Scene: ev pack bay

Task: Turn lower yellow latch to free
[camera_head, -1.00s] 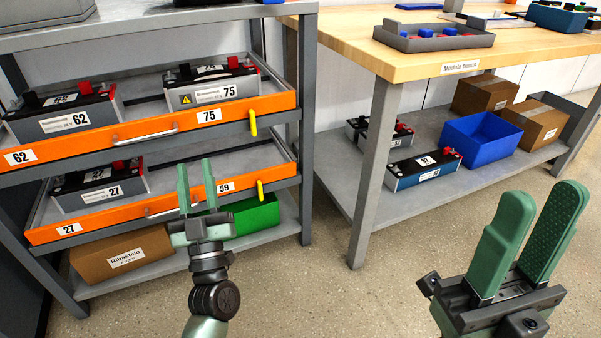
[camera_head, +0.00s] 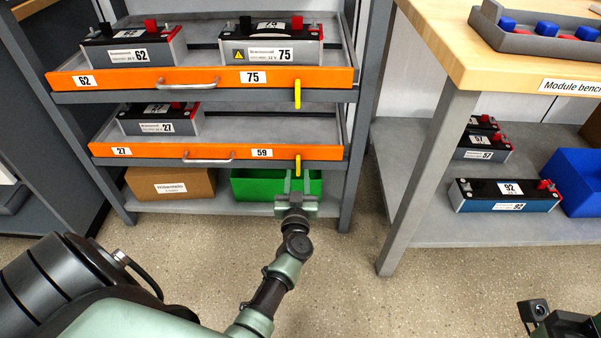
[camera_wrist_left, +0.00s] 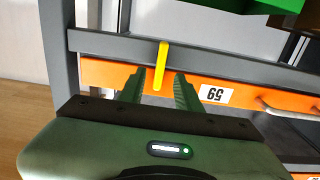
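The lower yellow latch (camera_head: 298,165) hangs straight down at the right end of the lower orange drawer front (camera_head: 222,151), right of the 59 label. In the left wrist view, where the label reads upside down, the latch (camera_wrist_left: 160,66) also shows. My left gripper (camera_head: 297,178) is in front of the rack just below this latch. Its two fingers (camera_wrist_left: 161,88) are apart, with the latch's free end showing between their tips. I cannot tell whether either finger touches it. My right gripper (camera_head: 562,323) shows only in part at the bottom right; its fingers are out of frame.
An upper yellow latch (camera_head: 297,94) hangs on the upper orange drawer (camera_head: 215,78). A green bin (camera_head: 255,186) and a cardboard box (camera_head: 170,184) sit on the bottom shelf. The module bench (camera_head: 450,75) stands right of the rack; floor in front is clear.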

